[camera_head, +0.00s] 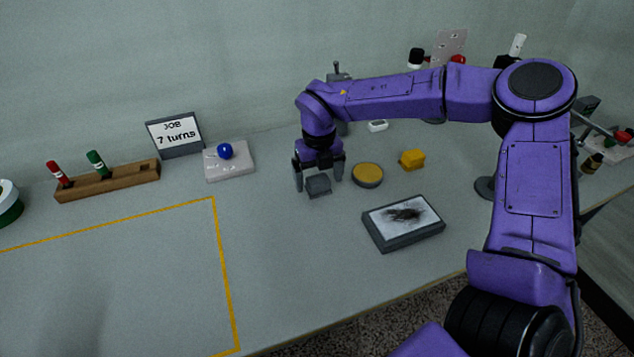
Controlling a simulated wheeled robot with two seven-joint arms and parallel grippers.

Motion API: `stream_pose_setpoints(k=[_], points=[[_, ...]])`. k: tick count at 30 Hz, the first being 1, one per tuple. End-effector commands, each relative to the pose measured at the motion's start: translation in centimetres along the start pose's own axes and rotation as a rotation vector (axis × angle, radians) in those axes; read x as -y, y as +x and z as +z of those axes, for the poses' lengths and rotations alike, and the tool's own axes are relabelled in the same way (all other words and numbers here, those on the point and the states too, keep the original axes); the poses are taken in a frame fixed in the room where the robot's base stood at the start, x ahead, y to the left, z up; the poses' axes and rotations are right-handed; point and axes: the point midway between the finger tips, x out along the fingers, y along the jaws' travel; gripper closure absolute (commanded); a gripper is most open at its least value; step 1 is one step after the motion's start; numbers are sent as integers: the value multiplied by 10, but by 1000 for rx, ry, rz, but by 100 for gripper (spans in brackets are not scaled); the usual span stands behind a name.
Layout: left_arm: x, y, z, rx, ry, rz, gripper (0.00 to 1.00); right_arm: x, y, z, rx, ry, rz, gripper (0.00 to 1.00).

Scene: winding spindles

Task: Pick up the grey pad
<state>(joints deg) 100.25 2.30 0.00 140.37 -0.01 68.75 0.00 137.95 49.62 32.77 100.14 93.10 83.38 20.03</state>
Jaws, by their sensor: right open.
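The grey pad (319,187), a small dark grey block, sits on the table near the middle of the head view. My right gripper (317,181) points down over it and is open, with one finger on either side of the pad. The gripper body hides part of the pad's top and back. I cannot tell whether the fingers touch it. My left gripper is not in view.
A round yellow-topped dish (367,174) and a yellow block (412,159) stand to the right. A dark-framed board with a black smudge (391,231) lies in front. A white plate with a blue knob (238,168) is left. The yellow-outlined area (219,245) is clear.

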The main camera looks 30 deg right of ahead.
Motion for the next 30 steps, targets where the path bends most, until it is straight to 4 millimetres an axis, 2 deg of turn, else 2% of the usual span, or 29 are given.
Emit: stream_pose_setpoints(k=[4,11,14,15,17,26,30], points=[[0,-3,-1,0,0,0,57,1,19,0,-1,1,0,6],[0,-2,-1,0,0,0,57,1,22,0,1,1,1,6],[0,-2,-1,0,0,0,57,1,22,0,1,1,0,36],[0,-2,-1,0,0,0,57,1,22,0,1,1,0,49],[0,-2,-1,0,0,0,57,1,22,0,1,1,0,67],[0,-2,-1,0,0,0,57,1,20,0,2,1,0,67],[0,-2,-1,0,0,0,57,0,8,1,4,1,1,67]])
